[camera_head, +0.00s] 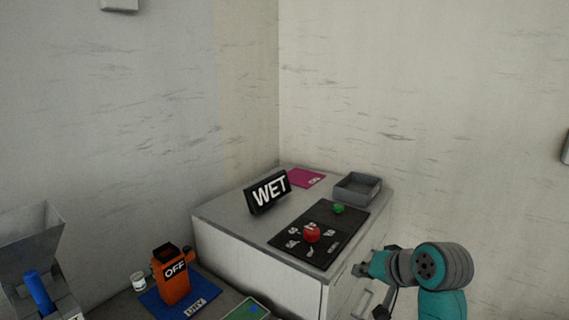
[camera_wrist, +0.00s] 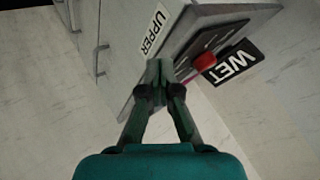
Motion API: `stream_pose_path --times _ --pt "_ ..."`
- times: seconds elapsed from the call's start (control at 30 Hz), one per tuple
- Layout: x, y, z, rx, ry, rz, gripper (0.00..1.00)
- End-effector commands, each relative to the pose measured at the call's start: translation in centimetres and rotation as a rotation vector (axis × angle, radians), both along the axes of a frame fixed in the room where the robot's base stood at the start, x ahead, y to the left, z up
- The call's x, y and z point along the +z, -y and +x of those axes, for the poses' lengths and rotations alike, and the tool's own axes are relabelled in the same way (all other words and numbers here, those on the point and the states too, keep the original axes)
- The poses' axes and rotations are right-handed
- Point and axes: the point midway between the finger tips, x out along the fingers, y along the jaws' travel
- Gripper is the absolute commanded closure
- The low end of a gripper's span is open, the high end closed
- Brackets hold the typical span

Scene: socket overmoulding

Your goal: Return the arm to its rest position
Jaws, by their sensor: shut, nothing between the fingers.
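My arm shows at the lower right of the head view, with teal and grey joints. My gripper (camera_head: 362,269) is in front of the cabinet's right side there. In the wrist view my gripper (camera_wrist: 160,72) is shut and empty, with its fingertips together. Behind the fingertips are the cabinet top and an "UPPER" label (camera_wrist: 153,29). I cannot tell how far the fingertips are from the cabinet.
The grey cabinet (camera_head: 225,222) bears a "WET" sign (camera_head: 268,192), a black panel (camera_head: 345,232) with a red knob (camera_head: 312,232), a grey tray (camera_head: 357,190) and a magenta sheet (camera_head: 306,177). An orange "OFF" device (camera_head: 174,284) stands at lower left on a blue mat (camera_head: 152,304).

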Motion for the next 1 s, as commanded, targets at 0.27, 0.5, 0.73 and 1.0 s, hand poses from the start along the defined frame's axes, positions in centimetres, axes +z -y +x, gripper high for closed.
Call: stream_pose_path --times 0.27,0.5,0.73,1.0 --pt "-7.8 -0.6 -2.5 -0.044 0.045 0.003 1.0" --pt "-14.9 -0.9 -6.7 -0.092 0.106 -0.02 1.0" --pt "-20.3 -0.8 -12.0 -0.134 0.166 -0.065 1.0" --pt "-24.7 -0.5 -19.5 -0.169 0.233 -0.139 1.0"
